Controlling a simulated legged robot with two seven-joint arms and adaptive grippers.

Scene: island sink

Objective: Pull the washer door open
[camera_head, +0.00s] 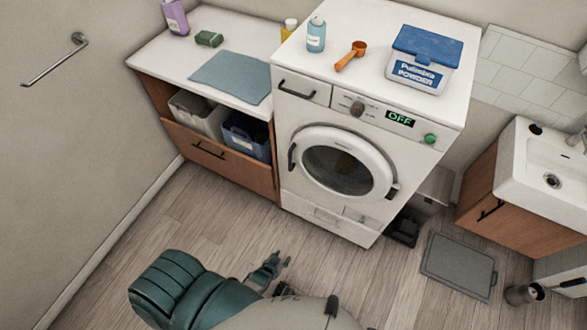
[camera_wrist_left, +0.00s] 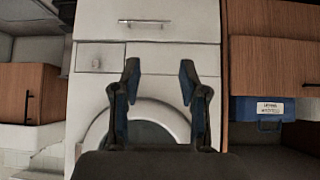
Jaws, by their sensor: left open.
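The white washer (camera_head: 300,190) stands against the wall. Its round door (camera_head: 384,165) has a dark glass window and looks closed. A dark handle (camera_head: 292,157) is on the door's left rim, and a dark hinge-like part is on its right. My left gripper (camera_head: 276,264) is low in front of the washer, apart from it. In the left wrist view the picture is upside down. The open, empty fingers (camera_wrist_left: 158,82) show in front of the door (camera_wrist_left: 97,133), which they and the gripper body partly hide. My right gripper does not show.
A sink cabinet (camera_head: 520,215) and grey scale-like mat (camera_head: 458,265) are right. Floor in front is clear.

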